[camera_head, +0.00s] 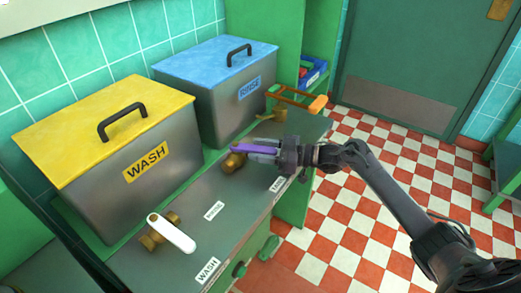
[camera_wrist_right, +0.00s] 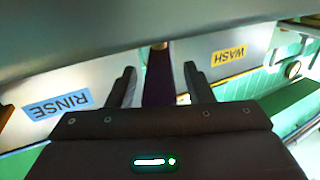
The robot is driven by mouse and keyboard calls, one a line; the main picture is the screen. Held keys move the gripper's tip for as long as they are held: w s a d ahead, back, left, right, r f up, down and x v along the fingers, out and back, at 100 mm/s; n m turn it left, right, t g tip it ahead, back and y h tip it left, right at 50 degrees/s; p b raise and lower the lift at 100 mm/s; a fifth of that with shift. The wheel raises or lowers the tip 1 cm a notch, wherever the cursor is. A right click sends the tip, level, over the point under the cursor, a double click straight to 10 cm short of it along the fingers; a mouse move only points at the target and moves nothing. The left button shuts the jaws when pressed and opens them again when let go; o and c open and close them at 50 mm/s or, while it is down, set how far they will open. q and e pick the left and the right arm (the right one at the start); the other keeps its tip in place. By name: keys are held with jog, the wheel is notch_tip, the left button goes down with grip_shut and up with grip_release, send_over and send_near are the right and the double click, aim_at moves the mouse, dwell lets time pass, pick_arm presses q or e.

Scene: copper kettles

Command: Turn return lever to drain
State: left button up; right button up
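A purple lever (camera_head: 240,149) sits on a brass valve (camera_head: 233,163) on the grey counter, in front of the two tanks. My right gripper (camera_head: 264,150) reaches it from the right, with its fingers around the lever. In the right wrist view the purple lever (camera_wrist_right: 158,80) runs between the two fingers, with a gap on each side, so the gripper is open. A white lever (camera_head: 172,232) on a brass valve is at the near left, and an orange lever (camera_head: 300,97) is at the far end. I cannot tell which one is named return. My left gripper is out of view.
A yellow-lidded WASH tank (camera_head: 120,180) and a blue-lidded RINSE tank (camera_head: 225,100) stand behind the levers. Small labels lie along the counter (camera_head: 180,265). A blue crate (camera_head: 313,72) stands at the back. The checkered floor (camera_head: 345,215) at the right is clear.

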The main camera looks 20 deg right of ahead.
jog(key=v, duration=0.7)
jog(key=shift+f, duration=0.15)
jog(key=shift+s+d, duration=0.25)
jog(key=shift+d, duration=0.1)
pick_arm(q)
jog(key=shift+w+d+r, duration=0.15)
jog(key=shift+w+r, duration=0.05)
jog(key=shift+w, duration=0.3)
pick_arm(e)
jog(key=shift+c, duration=0.5)
